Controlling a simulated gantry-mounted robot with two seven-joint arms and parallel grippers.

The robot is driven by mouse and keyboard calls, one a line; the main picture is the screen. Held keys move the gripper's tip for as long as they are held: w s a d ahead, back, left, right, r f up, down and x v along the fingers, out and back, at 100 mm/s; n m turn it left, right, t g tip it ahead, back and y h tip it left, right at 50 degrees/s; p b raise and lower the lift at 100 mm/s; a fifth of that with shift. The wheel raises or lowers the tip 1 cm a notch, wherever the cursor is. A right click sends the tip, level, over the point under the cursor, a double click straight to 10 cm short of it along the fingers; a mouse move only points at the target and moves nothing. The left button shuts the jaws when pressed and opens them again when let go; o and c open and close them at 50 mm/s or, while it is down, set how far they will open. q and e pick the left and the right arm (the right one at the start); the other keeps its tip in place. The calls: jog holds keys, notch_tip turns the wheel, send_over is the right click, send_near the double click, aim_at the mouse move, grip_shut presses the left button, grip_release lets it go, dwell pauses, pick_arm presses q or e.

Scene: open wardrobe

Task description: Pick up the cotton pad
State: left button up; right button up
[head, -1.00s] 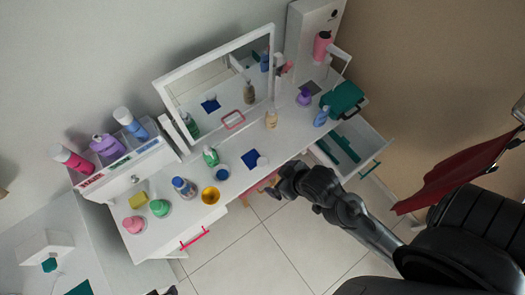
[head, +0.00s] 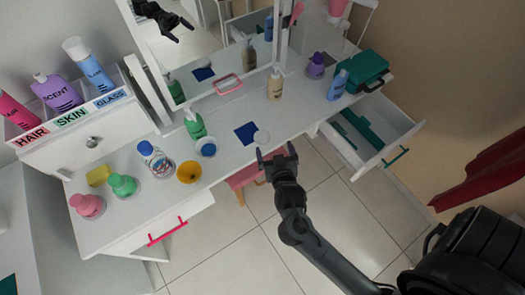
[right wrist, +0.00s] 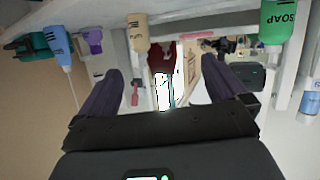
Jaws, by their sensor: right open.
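The cotton pad (head: 261,137) appears to be the small white round thing on the white table, beside a dark blue square (head: 245,133), near the table's front edge. My right gripper (head: 278,153) is open and empty just in front of that edge, close to the pad. Its two spread fingers also show in the right wrist view (right wrist: 160,85), with nothing between them that I can make out as held. I cannot make out the pad in the right wrist view. My left gripper is not in view.
A mirror (head: 215,45) rises at the back. An open drawer (head: 372,131) juts out at right.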

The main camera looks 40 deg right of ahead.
jog(key=b, duration=0.5)
send_near(262, 136)
jog(key=v, duration=0.3)
jog(key=shift+m, duration=0.3)
jog(key=b+x, duration=0.3)
jog(key=x, duration=0.3)
jog(key=shift+w+a+f, duration=0.1)
jog(key=shift+w+a, duration=0.05)
jog(key=shift+a, duration=0.05)
jog(key=shift+w+d+f, duration=0.15)
jog(key=shift+w+d, duration=0.05)
jog(key=shift+w, duration=0.05)
jog(key=shift+b+x, duration=1.1)
jog(key=shift+x, duration=1.25)
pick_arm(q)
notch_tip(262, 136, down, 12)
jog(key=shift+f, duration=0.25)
pick_arm(e)
jog(key=shift+s+d, duration=0.1)
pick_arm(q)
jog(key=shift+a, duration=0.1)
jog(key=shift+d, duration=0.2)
pick_arm(e)
jog(key=c, duration=1.2)
jog(key=shift+c, duration=0.3)
